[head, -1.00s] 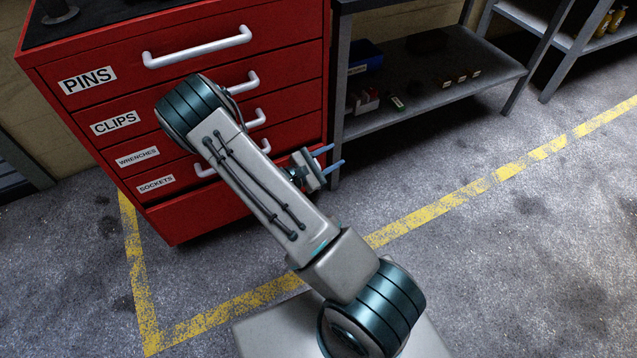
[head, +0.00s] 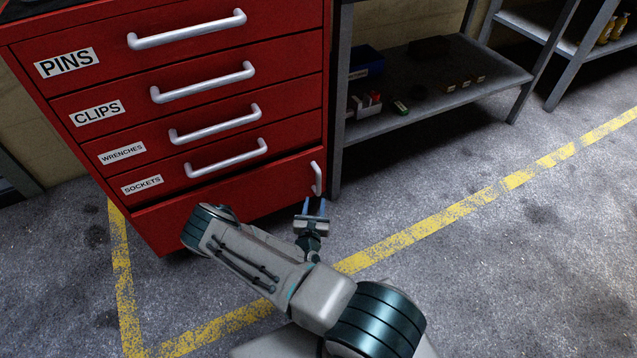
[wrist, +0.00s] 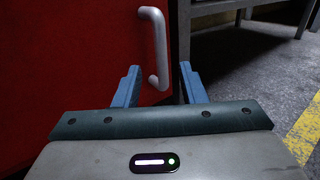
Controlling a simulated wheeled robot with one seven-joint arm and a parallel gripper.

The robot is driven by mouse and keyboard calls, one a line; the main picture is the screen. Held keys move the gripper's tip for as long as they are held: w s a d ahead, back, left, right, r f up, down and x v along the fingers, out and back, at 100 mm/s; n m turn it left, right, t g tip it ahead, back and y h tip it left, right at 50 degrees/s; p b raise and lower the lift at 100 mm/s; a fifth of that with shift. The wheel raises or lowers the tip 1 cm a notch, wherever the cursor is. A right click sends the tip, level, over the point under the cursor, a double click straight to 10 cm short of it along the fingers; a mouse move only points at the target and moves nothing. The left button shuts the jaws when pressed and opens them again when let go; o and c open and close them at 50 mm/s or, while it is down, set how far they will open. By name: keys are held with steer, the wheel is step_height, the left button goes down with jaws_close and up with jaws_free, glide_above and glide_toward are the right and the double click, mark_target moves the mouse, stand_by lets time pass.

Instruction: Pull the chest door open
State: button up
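The red chest (head: 110,172) stands at the left with labelled drawers above and a plain red door (head: 240,192) at the bottom. The door looks closed. Its upright silver handle (head: 317,178) is at the door's right edge and also shows in the wrist view (wrist: 155,45). My gripper (head: 315,208) is just in front of and below the handle, fingers pointing at it. In the wrist view my gripper (wrist: 163,85) is open, and the lower end of the handle appears between the two blue fingers. I cannot tell how deep between them it is. Nothing is held.
A grey metal shelf (head: 440,95) with a blue bin (head: 365,62) and small boxes stands right of the chest, its leg close to the door handle. Yellow lines (head: 440,222) mark the floor. The floor at the right is clear.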

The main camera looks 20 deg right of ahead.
mark_target(318, 183)
steer(key=b+x, duration=0.3)
steer(key=x, duration=0.6)
steer(key=shift+w+d+f, duration=0.1)
steer(key=shift+w+d, duration=0.1)
steer(key=shift+w, duration=0.15)
steer(key=shift+w+d, duration=0.3)
steer(key=shift+w, duration=0.15)
jaws_close()
